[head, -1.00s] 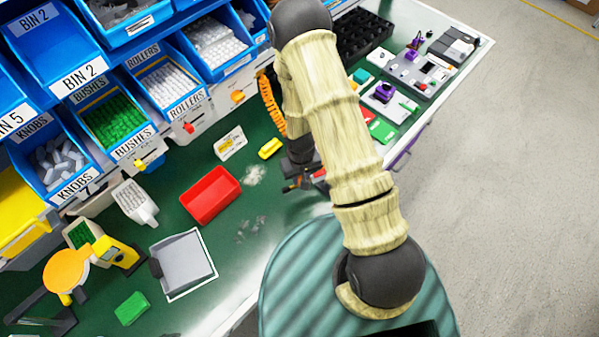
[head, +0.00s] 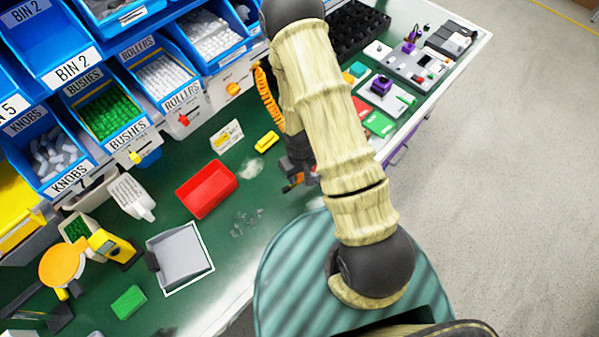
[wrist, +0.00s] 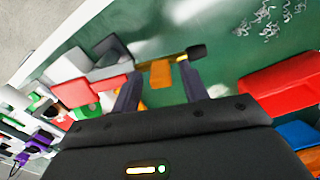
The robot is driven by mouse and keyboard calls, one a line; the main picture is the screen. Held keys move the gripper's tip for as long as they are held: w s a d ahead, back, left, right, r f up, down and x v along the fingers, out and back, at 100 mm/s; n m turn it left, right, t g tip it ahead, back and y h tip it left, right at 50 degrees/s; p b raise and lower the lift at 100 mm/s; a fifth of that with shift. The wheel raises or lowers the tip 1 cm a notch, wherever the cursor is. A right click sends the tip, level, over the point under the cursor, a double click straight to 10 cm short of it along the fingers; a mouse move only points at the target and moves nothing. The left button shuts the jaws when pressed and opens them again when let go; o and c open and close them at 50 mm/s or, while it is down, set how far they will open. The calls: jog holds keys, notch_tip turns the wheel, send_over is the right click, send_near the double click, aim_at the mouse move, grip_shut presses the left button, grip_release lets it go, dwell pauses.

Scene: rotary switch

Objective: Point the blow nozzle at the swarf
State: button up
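The swarf (head: 246,222) is a patch of grey curls on the green bench, right of and below the red tray. It also shows at the top right of the wrist view (wrist: 268,18). What looks like the blow nozzle (wrist: 160,74) has an orange part between my fingers, with a thin yellowish piece and black end (wrist: 196,52) beyond. My gripper (wrist: 158,72) has its fingers apart, with gaps showing beside the orange part. In the head view my gripper (head: 297,180) is low over the bench, right of the swarf, and partly hidden by my arm.
A red tray (head: 207,190) stands left of my gripper. A yellow block (head: 267,142) and a small label card (head: 226,137) lie behind. An orange coiled hose (head: 268,100) hangs beside my arm. Blue bins (head: 108,112) line the back.

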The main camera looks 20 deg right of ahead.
jog(key=shift+r, duration=0.1)
notch_tip(320, 180, up, 17)
jog(key=b, duration=0.2)
dwell(0.9)
jog(key=shift+w, duration=0.1)
jog(key=shift+r, duration=0.1)
jog(key=shift+s+r, duration=0.1)
jog(key=shift+s, duration=0.1)
jog(key=s+d+r+m+t+b, duration=0.1)
jog(key=s+d+r+m+t, duration=0.1)
jog(key=s+r, duration=0.3)
notch_tip(320, 180, up, 3)
jog(key=shift+d+r+m+t, duration=0.2)
jog(key=shift+d+m+t, duration=0.15)
jog(key=shift+m, duration=0.25)
